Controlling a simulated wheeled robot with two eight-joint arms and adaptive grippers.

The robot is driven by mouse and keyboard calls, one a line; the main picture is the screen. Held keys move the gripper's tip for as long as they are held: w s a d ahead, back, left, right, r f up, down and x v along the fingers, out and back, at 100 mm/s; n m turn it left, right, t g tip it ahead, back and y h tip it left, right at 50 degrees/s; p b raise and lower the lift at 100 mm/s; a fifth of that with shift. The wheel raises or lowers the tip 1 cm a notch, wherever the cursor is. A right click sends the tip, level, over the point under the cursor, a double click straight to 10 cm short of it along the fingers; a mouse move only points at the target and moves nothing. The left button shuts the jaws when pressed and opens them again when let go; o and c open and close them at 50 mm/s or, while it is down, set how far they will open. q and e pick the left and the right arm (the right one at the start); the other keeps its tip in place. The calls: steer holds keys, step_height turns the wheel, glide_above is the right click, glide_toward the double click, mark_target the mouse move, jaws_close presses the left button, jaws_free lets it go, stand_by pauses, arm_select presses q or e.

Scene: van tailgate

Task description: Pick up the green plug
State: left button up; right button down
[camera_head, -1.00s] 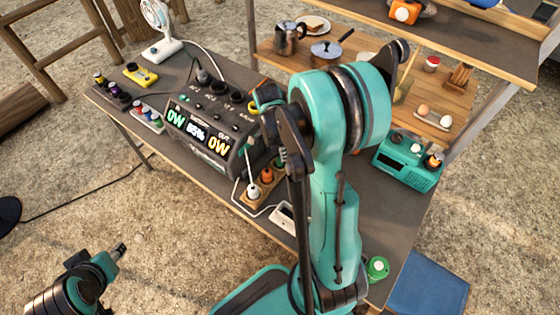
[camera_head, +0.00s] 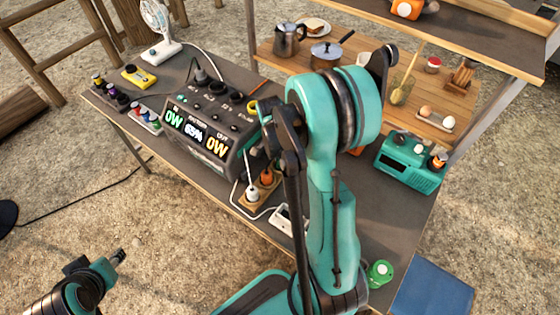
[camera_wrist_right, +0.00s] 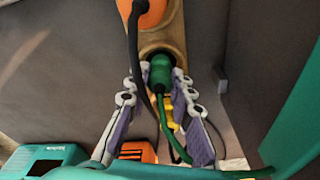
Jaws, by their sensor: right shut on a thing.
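The green plug (camera_wrist_right: 160,74) sits at the near end of a wooden socket block (camera_wrist_right: 176,32) in the right wrist view, its green cord trailing toward the camera. My right gripper (camera_wrist_right: 161,84) is shut on the green plug, with one finger on each side. I cannot tell whether the plug is fully seated in its socket. In the head view my right arm hides the green plug and the gripper. My left gripper (camera_head: 118,257) hangs off the table at the lower left, away from the plugs; its jaws are too small to read.
An orange plug (camera_head: 267,176) and a white plug (camera_head: 253,194) stand in the same block. The power station (camera_head: 209,125) is just behind it. A teal radio (camera_head: 410,160) is to the right, and a green-topped item (camera_head: 380,272) is near the front edge.

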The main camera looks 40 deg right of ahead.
steer(key=shift+r+p, duration=0.35)
steer(key=shift+r, duration=0.2)
steer(key=r, duration=0.1)
steer(key=r+p, duration=0.2)
steer(key=r, duration=0.1)
steer(key=shift+s+d, duration=0.35)
steer(key=s+d+r+p, duration=0.3)
steer(key=s+d+r, duration=0.3)
steer(key=s+d, duration=0.1)
step_height(320, 180, up, 13)
steer(key=p, duration=1)
steer(key=shift+s+d+f+p, duration=0.15)
steer(key=shift+s+d+p, duration=0.1)
steer(key=shift+p, duration=0.1)
steer(key=w+a, duration=0.3)
steer(key=w, duration=0.7)
steer(key=w+a, duration=0.3)
steer(key=w, duration=0.6)
steer(key=w+a+b, duration=0.1)
steer(key=w+a, duration=0.3)
steer(key=w, duration=0.6)
steer(key=shift+w, duration=0.35)
